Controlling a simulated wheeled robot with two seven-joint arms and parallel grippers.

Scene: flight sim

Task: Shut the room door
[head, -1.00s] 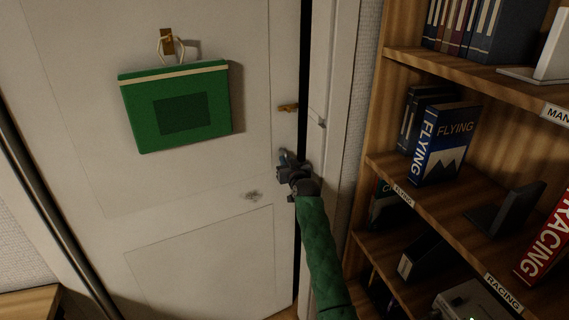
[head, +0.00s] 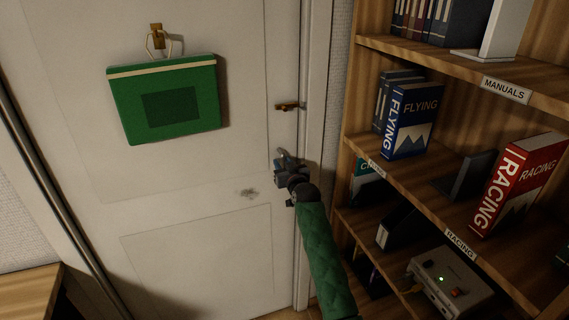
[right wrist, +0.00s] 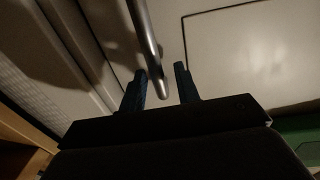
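The white room door (head: 190,180) fills the left and middle of the head view. Its right edge lies close along the white frame (head: 316,110), with no dark gap showing. A small brass handle (head: 288,106) sits near that edge. My right gripper (head: 284,160) is at the door's right edge, below the handle. In the right wrist view its two fingers (right wrist: 160,88) stand apart, and a metal rod (right wrist: 148,50) ends between them in the picture. I cannot tell whether they touch it. My left gripper is not in view.
A green bag (head: 165,100) hangs from a hook on the door. A wooden bookshelf (head: 400,175) with books and a grey device (head: 450,280) stands close on the right of my right arm. A wooden surface (head: 25,292) is at the lower left.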

